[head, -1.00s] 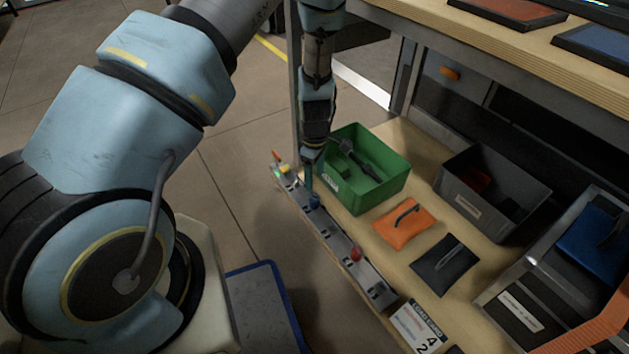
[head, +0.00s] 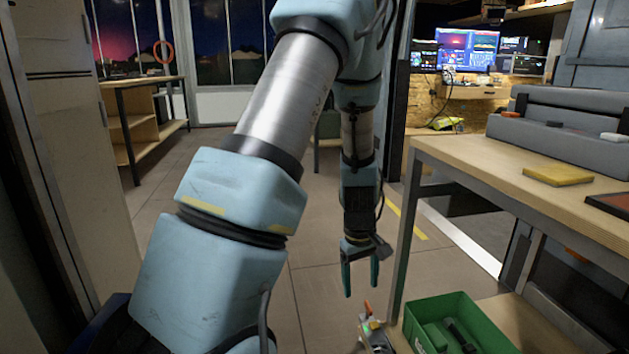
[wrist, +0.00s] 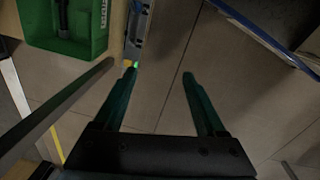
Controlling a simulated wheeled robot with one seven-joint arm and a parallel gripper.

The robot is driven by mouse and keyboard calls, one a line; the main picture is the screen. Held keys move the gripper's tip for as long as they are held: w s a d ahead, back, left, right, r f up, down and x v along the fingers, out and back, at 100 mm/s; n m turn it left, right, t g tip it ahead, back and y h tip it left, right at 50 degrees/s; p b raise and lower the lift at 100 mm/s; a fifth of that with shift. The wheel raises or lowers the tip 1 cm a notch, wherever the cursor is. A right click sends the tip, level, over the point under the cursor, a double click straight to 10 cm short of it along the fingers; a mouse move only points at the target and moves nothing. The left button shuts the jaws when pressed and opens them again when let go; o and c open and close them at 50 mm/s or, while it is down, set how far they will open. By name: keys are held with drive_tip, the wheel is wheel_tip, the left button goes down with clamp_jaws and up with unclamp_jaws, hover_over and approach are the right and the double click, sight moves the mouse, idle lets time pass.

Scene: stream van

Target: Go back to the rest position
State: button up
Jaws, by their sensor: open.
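My gripper (head: 361,284) is open and empty in the head view. It points down and hangs in the air to the left of the workbench, above and left of the green crate (head: 410,332). In the wrist view my gripper (wrist: 155,82) shows two green fingers spread wide with only floor between them. The green crate (wrist: 95,43) is at the upper left there, with a dark tool in it.
A workbench (head: 480,180) with a yellow pad (head: 557,174) stands at the right, its leg close to my gripper. A metal strip (head: 372,335) with small coloured parts lies beside the crate. Open floor (head: 320,300) is below and left of my gripper.

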drive_tip(key=s+a+r+m+t+p, duration=0.1)
drive_tip(key=s+a+r+m, duration=0.25)
drive_tip(key=a+r, duration=0.45)
drive_tip(key=s+a+r+m, duration=0.2)
drive_tip(key=s+a+r, duration=0.2)
drive_tip(key=a+r, duration=0.45)
wheel_tip(320, 180, up, 29)
drive_tip(key=a+p, duration=0.1)
drive_tip(key=p, duration=3)
drive_tip(key=shift+y, duration=0.4)
drive_tip(key=shift+a+f, duration=0.1)
drive_tip(key=shift+f, duration=0.05)
drive_tip(key=shift+c, duration=0.2)
